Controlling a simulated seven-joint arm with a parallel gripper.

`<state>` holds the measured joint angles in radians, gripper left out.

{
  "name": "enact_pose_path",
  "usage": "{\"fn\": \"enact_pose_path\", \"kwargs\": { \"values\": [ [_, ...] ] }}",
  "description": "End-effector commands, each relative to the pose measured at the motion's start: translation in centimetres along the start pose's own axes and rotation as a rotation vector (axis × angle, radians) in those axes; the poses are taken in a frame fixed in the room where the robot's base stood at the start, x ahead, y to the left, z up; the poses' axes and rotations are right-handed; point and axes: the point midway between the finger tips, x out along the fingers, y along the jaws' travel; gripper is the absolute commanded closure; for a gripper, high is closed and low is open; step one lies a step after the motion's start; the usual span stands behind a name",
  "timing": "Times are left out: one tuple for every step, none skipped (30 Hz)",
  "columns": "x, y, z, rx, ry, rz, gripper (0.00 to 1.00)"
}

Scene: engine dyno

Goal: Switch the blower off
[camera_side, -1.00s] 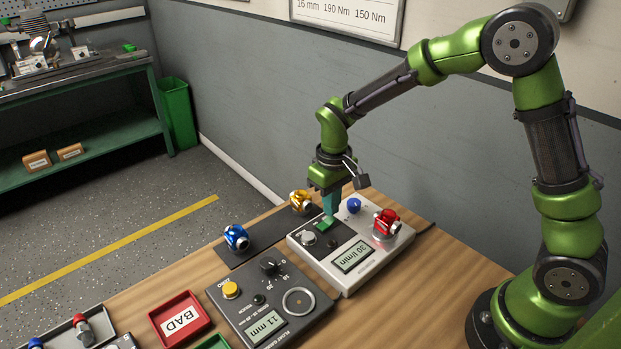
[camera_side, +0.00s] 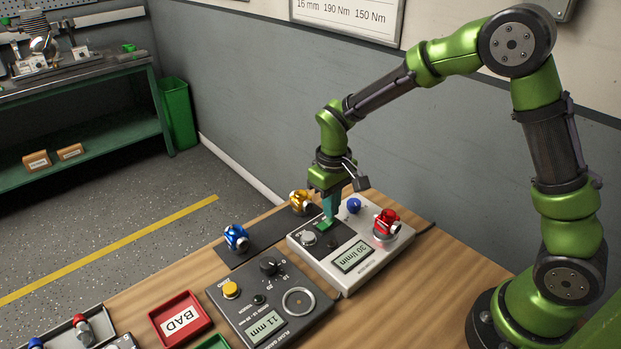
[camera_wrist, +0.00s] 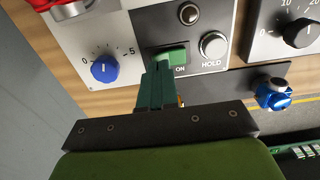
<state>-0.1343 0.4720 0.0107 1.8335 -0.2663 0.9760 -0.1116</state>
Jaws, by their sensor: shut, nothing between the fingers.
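The light-grey flow instrument (camera_side: 330,281) stands on the wooden bench. Its display (camera_side: 352,256) reads 30 l/min. The green rocker switch (camera_side: 324,226) sits on its dark panel; in the wrist view the switch (camera_wrist: 178,56) has "ON" printed beside it. My gripper (camera_side: 330,216) is shut and empty, pointing down with its teal fingertips at the switch. In the wrist view the fingertips (camera_wrist: 158,70) cover part of the switch. I cannot tell whether they touch it.
On the same instrument are a blue knob (camera_side: 354,205), a silver HOLD button (camera_wrist: 213,45) and a red carburettor (camera_side: 387,223). A dark float gauge (camera_side: 268,306) stands in front. A blue carburettor (camera_side: 236,238) and a yellow one (camera_side: 300,201) stand on a dark mat.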

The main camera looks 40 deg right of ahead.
Motion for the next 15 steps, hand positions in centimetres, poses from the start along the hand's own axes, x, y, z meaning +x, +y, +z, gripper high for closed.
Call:
{"fn": "enact_pose_path", "kwargs": {
  "values": [
    [0.11,0.00,0.02,0.000,-0.001,0.000,1.00],
    [0.15,0.00,0.01,0.000,-0.001,0.000,1.00],
    [0.21,0.00,0.01,0.000,0.000,0.000,1.00],
    [0.25,0.00,0.01,0.000,0.000,0.000,1.00],
    [0.30,0.00,0.01,0.000,0.000,0.000,1.00],
    [0.36,0.00,0.01,0.000,-0.001,0.000,1.00],
    [0.40,0.00,0.01,0.000,-0.001,0.000,1.00],
    [0.44,0.00,0.01,0.000,-0.001,0.000,1.00],
    [0.50,0.00,0.02,0.000,-0.001,0.000,1.00],
    [0.55,0.00,0.02,0.000,-0.001,0.000,1.00],
    [0.59,0.00,0.02,0.000,-0.001,0.000,1.00],
    [0.65,0.00,0.02,0.000,-0.001,0.000,1.00],
    [0.70,0.00,0.02,0.000,-0.001,0.000,1.00],
    [0.74,0.00,0.02,0.000,-0.001,0.000,1.00],
    [0.80,0.00,0.02,0.000,-0.001,0.000,1.00]
  ]
}}
